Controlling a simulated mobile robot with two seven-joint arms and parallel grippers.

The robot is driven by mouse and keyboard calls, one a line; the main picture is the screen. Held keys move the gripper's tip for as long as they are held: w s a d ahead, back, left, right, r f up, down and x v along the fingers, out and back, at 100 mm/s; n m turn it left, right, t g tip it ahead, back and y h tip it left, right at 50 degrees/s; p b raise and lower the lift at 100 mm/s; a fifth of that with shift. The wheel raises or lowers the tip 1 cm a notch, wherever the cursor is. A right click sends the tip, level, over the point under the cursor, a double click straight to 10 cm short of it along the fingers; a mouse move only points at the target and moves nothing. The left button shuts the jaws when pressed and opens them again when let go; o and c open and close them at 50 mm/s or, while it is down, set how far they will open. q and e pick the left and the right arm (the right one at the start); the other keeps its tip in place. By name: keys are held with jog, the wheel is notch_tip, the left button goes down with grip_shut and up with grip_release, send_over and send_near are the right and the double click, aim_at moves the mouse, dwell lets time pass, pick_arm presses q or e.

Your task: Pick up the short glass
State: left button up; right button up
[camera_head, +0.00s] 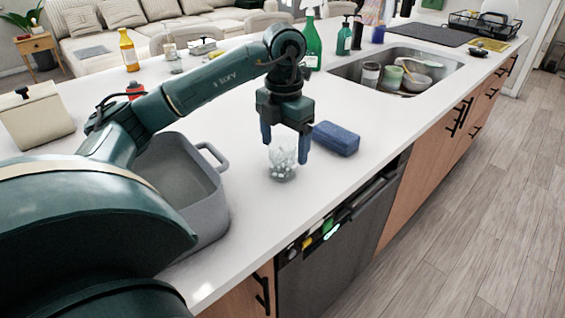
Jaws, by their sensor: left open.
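The short glass (282,169) is a small clear tumbler standing upright on the white island counter, with a mottled pattern on it. My left gripper (285,148) points down directly above and around it. Its two blue fingers are apart, one at the left of the glass's upper part and one at the right. I cannot tell whether either finger touches the glass. My right gripper is not in the view.
A blue sponge-like block (336,139) lies just right of the gripper. A grey pot (189,200) stands to the left, partly behind my arm. The sink (345,72) holding cups and bowls and a green bottle (313,42) are farther back. The counter's front edge is close.

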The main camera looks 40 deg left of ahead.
aim_at(282, 159)
pick_arm(q)
jog(key=f, duration=0.4)
jog(key=shift+s+f, duration=0.1)
jog(key=shift+s, duration=0.1)
jog(key=shift+c, duration=0.4)
jog(key=c, duration=1.1)
